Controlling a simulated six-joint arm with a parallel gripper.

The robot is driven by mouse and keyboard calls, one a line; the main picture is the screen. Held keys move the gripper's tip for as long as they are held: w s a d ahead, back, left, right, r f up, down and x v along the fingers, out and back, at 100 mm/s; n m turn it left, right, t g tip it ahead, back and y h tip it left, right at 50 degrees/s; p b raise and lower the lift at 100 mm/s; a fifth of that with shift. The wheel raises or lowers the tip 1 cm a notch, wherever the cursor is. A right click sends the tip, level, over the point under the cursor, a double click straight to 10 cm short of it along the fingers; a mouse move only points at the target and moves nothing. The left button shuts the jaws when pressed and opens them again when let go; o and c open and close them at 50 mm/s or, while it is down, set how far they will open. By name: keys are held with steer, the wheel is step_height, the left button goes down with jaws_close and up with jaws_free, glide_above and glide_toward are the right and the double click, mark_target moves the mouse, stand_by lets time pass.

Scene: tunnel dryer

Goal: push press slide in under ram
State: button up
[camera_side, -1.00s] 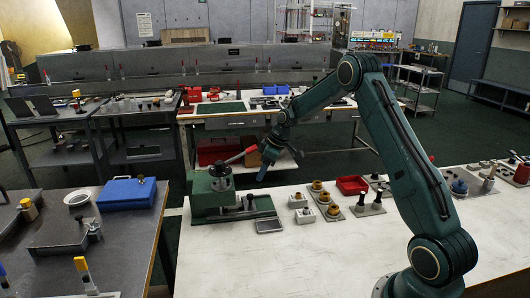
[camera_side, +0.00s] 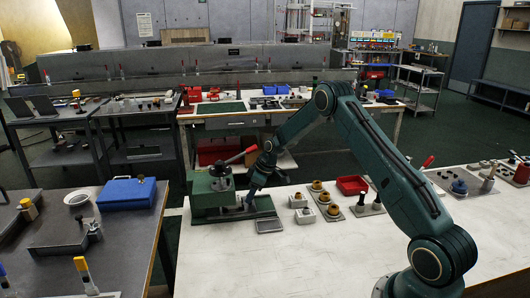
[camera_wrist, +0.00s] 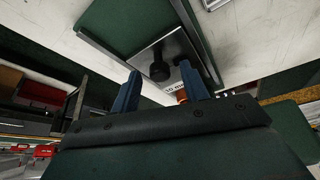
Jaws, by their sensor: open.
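The green press (camera_side: 212,188) with a red-ended lever (camera_side: 241,155) stands at the table's left end. Its green base (camera_side: 265,207) reaches right. My gripper (camera_side: 249,203) is low over the base, just right of the press body. In the wrist view its two blue fingers are apart and the gripper (camera_wrist: 160,68) is open, with the knob between the fingertips in the picture. I cannot tell whether a finger touches the knob. The ram is hidden.
White blocks (camera_side: 298,201), plates with brass and dark parts, and a red bin (camera_side: 352,185) stand to the right. The table's front middle is clear.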

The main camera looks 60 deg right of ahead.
mark_target(239, 197)
jaws_close()
steer(key=shift+w+a, duration=1.35)
steer(key=shift+a, duration=0.05)
jaws_free()
steer(key=shift+d, duration=0.1)
